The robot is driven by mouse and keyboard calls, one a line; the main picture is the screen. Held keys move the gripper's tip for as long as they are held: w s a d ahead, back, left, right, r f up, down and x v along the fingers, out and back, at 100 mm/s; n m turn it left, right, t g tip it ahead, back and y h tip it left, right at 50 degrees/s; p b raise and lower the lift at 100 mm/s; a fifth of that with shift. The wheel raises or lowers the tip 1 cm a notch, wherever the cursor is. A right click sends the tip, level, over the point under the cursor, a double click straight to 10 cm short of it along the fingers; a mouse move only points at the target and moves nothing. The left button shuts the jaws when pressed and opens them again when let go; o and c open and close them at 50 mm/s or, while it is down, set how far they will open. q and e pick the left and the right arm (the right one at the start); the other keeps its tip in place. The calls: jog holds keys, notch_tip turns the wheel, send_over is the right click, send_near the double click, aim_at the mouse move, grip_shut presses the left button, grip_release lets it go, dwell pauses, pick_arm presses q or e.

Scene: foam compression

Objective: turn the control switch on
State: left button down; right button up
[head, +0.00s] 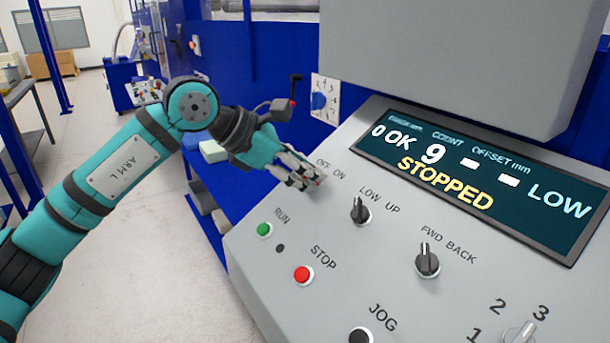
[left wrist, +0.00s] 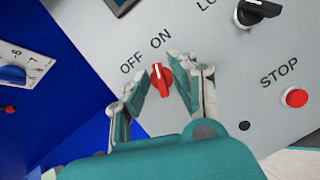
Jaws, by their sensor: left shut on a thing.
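The control switch is a red knob (left wrist: 161,82) with a white mark, below the words OFF and ON on the grey sloped panel (head: 290,235). In the left wrist view its mark points up the picture, closer to ON than to OFF. My left gripper (head: 312,184) is at the panel's upper left, its fingers (left wrist: 177,95) on both sides of the knob and shut on it. In the head view the fingers hide most of the knob. My right gripper is not in view.
The LOW/UP knob (head: 360,211), green RUN button (head: 264,229), red STOP button (head: 303,274) and FWD/BACK knob (head: 428,262) are nearby. The display (head: 480,180) reads STOPPED. A blue dial on a white plate (head: 319,101) is beyond the panel's left edge.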

pick_arm(q)
jog(key=shift+r+m+g, duration=0.1)
jog(key=shift+m+g, duration=0.5)
jog(key=shift+m, duration=1.3)
jog(key=c, duration=1.4)
grip_release()
jog(key=v, duration=1.2)
jog(key=shift+w, duration=0.1)
